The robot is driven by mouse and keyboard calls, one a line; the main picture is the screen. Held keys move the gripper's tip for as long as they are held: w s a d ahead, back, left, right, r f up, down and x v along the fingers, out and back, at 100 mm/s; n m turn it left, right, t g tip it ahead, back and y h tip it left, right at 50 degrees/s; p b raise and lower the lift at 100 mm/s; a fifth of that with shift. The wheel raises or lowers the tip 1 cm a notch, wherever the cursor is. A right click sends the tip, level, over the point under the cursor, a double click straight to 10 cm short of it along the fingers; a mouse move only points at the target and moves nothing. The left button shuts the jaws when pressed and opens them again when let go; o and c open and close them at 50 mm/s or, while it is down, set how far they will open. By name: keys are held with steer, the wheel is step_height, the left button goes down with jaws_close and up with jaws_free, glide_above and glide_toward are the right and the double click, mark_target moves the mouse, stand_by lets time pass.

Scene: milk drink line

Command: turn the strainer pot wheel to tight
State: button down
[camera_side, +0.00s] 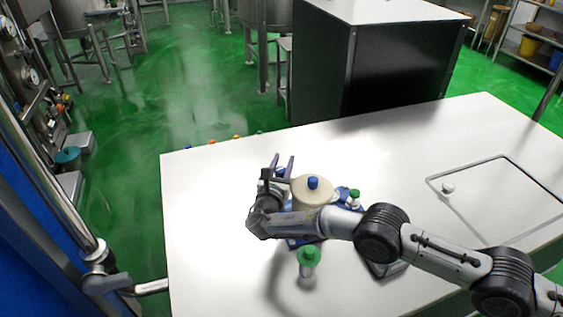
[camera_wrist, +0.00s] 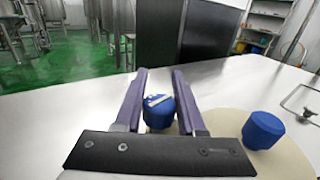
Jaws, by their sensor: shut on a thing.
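The strainer pot (camera_side: 313,191) is a round beige pot with a blue knob (camera_side: 313,182) on its lid. A small blue wheel (camera_wrist: 158,112) with a white mark on top is between my purple fingers in the wrist view. In the side view this wheel (camera_side: 281,172) is at the pot's left and partly hidden by the fingers. My gripper (camera_side: 283,158), also in the wrist view (camera_wrist: 160,74), is shut on the blue wheel. The beige lid (camera_wrist: 215,125) and its blue knob (camera_wrist: 262,130) are to the right of my gripper in the wrist view.
A green-topped bottle (camera_side: 308,258) stands in front of the pot, and another green-capped item (camera_side: 354,196) stands at its right. The table's left side is clear.

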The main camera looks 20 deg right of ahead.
steer(key=shift+d+r+m+g+h, duration=0.15)
steer(key=shift+m+g+h, duration=0.25)
steer(key=shift+m+h, duration=0.15)
steer(key=c, duration=0.5)
jaws_free()
steer(key=shift+s, duration=0.1)
steer(key=v, duration=1.3)
steer(key=shift+s+a, duration=0.3)
